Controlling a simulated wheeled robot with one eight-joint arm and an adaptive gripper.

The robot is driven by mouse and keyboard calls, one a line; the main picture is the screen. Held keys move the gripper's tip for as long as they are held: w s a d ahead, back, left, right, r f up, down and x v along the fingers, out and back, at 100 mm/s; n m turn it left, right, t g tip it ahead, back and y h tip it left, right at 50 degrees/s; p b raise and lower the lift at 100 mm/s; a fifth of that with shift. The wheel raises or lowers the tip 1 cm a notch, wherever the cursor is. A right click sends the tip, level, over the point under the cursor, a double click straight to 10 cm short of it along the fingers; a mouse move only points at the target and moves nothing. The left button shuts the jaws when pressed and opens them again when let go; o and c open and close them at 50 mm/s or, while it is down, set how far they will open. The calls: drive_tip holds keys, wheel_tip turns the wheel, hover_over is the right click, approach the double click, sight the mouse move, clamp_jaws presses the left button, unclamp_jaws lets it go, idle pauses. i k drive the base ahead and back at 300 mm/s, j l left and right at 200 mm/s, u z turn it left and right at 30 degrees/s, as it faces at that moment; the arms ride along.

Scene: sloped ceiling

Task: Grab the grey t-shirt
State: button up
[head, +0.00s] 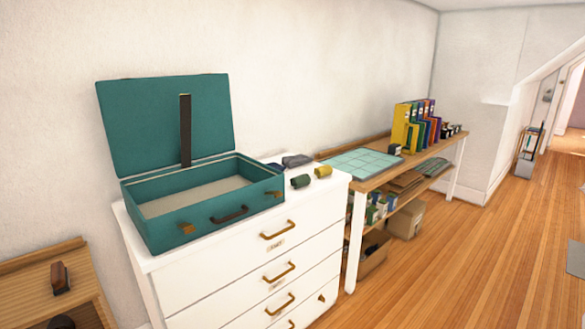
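A grey folded or rolled cloth (297,160), which looks like the grey t-shirt, lies on the top of the white dresser (218,263) near its back right corner, by the wall. A dark green roll (300,181) and an olive-yellow roll (323,172) lie in front of it. A small dark item (274,166) sits to its left, partly hidden by the suitcase. My gripper is not in view.
An open teal suitcase (228,214) takes up the left of the dresser top and looks empty. A wooden desk (432,147) with a green mat (362,160) and several binders (401,126) stands to the right. The wooden floor (440,265) in front is clear.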

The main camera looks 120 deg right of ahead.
sight(291, 162)
drive_tip(key=k+l+z, duration=0.1)
drive_tip(key=z, duration=1.95)
drive_tip(key=l+z, duration=1.15)
drive_tip(key=z, duration=0.15)
drive_tip(key=i+l, duration=0.15)
drive_tip(key=l, duration=0.15)
drive_tip(key=i+l+z, duration=0.1)
drive_tip(key=l, duration=0.2)
drive_tip(key=i+l, duration=0.2)
drive_tip(key=l+z, duration=0.05)
drive_tip(key=l, duration=0.05)
